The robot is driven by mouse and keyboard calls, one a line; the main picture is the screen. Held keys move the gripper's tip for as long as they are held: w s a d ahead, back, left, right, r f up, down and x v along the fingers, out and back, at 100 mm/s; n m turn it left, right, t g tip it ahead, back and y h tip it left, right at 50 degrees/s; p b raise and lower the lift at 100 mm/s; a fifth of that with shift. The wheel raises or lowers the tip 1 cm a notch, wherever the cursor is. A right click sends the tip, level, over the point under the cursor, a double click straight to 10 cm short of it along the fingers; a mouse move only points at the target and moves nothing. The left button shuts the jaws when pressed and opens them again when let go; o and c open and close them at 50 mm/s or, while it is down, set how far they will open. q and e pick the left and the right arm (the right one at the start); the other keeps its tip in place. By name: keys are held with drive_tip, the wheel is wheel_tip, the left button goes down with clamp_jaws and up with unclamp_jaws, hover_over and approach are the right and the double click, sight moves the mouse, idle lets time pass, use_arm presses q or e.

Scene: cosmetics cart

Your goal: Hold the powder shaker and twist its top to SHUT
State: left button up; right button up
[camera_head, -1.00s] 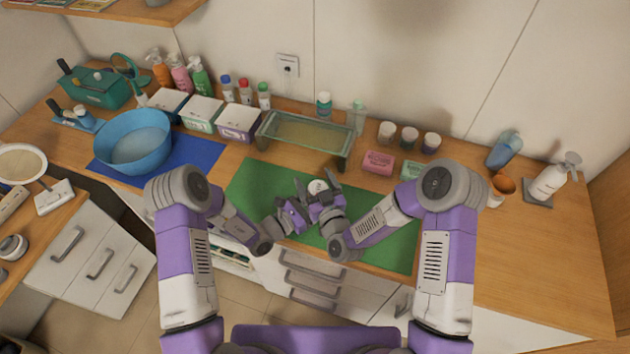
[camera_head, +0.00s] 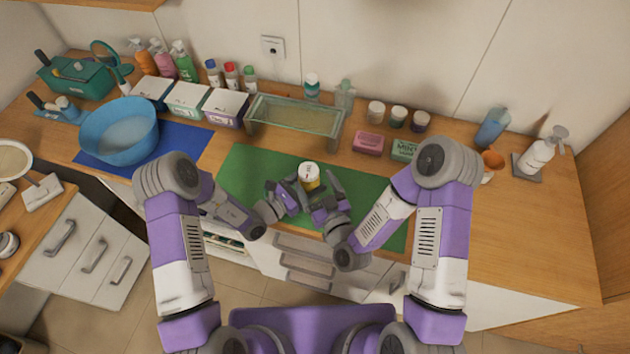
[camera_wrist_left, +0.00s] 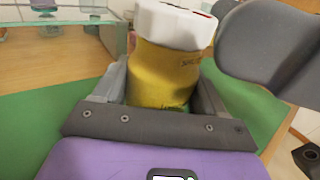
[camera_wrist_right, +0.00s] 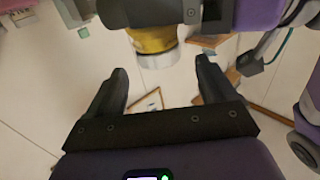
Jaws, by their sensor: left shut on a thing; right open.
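The powder shaker has a yellow body and a white top (camera_head: 309,170). In the left wrist view its yellow body (camera_wrist_left: 160,75) stands between the fingers with the white top (camera_wrist_left: 175,25) above them. My left gripper (camera_head: 299,187) is shut on the yellow body over the green mat. My right gripper (camera_head: 333,190) is open and empty, just to the right of the shaker and apart from it. In the right wrist view the shaker (camera_wrist_right: 153,40) shows beyond the open fingers (camera_wrist_right: 160,85). The marks on the top are too small to read.
The green mat (camera_head: 250,170) lies under both grippers. A glass-topped stand (camera_head: 296,113) is behind it, with pink (camera_head: 368,141) and green (camera_head: 404,150) boxes to the right. A blue basin (camera_head: 122,137) stands at left. The counter's right front is clear.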

use_arm(q)
drive_tip(key=o, duration=1.1)
drive_tip(key=shift+o, duration=0.2)
drive_tip(key=shift+a, duration=0.1)
